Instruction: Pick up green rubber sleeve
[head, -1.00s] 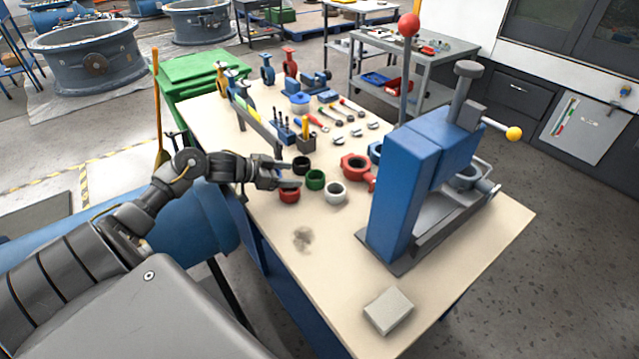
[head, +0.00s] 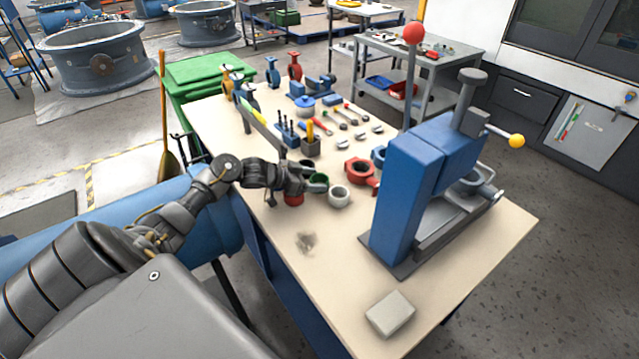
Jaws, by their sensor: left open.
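The green rubber sleeve (head: 319,182) stands on the workbench in the head view, among a few other ring-shaped sleeves. My left gripper (head: 314,181) is open at the green sleeve, with its fingers reaching over the sleeve's left side and hiding part of it. I cannot tell whether the fingers touch it. My right gripper is not in view.
A red sleeve (head: 294,200) sits partly under my left gripper, a white sleeve (head: 339,198) just right of the green one, and a black sleeve (head: 307,164) behind. A blue press (head: 408,200) stands to the right. The bench (head: 350,255) is mostly clear in front.

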